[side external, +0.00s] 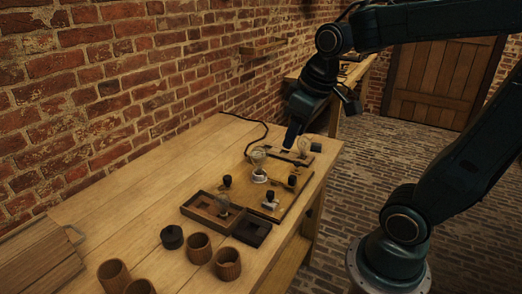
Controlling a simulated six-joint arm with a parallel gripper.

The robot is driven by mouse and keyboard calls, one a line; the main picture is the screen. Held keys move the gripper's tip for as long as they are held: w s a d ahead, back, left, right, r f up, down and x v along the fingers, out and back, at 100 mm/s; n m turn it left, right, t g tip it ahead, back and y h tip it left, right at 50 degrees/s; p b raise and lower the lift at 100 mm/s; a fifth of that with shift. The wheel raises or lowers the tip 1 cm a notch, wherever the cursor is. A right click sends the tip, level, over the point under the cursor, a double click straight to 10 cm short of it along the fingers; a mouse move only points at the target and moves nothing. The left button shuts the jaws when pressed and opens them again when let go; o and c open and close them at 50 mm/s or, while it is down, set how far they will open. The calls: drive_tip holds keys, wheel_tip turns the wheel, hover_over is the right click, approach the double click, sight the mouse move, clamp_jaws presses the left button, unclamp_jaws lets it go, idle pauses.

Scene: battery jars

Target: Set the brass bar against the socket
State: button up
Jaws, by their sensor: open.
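My gripper (294,136) is open and hangs over the far end of the workbench, close to a clear glass bulb (304,146); whether it touches the bulb cannot be told. A second glass bulb stands upright in a pale round base, likely the socket (259,176), on a wooden board (248,202). Small pieces with black knobs stand around it: one at left (227,182), one in front with a pale metal foot (270,198), one at right (292,182). The brass bar is too small to tell apart among them.
A shallow wooden tray (190,208) and a dark square block (252,232) lie near the board's front. A black round lid (172,237) and several wooden cups (199,248) stand nearer the camera. A wooden box (38,262) is at left; a black cable (263,138) runs behind.

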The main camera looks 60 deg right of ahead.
drive_tip(key=w+d+f+g, duration=0.2)
drive_tip(key=w+d+f, duration=0.35)
drive_tip(key=d, duration=0.45)
drive_tip(key=g, duration=0.2)
hover_over(292, 176)
wheel_tip(292, 176, down, 7)
drive_tip(key=shift+r+y, duration=0.15)
drive_tip(key=shift+y, duration=0.25)
drive_tip(key=shift+s, duration=0.1)
wheel_tip(292, 176, down, 14)
drive_tip(key=shift+r, duration=0.1)
